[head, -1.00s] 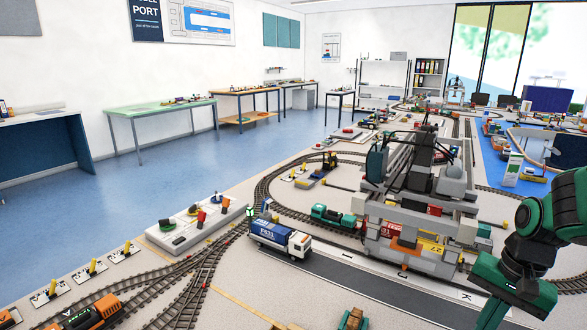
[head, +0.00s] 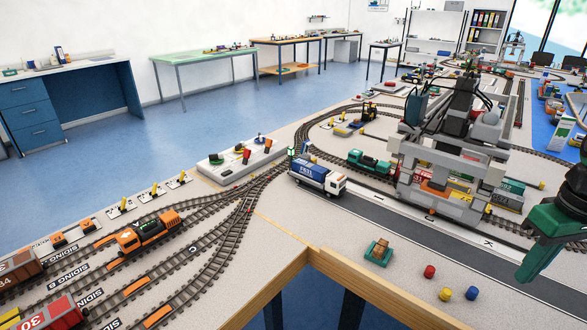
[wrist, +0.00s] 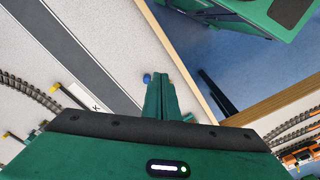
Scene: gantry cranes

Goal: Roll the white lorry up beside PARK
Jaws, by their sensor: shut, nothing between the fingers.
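A plate with the letter K (head: 488,243) lies along the road, and a K plate also shows in the wrist view (wrist: 96,107). I cannot read the whole word PARK anywhere. My gripper (head: 526,278) is at the right of the head view, well away from the lorry. In the wrist view its fingers (wrist: 161,82) are together and empty.
A grey gantry crane (head: 455,150) straddles the track beyond the road. A green crate (head: 378,252) and red, yellow and blue drums (head: 445,294) lie on the near side. The wooden table edge (head: 360,285) runs in front. Train wagons stand at lower left.

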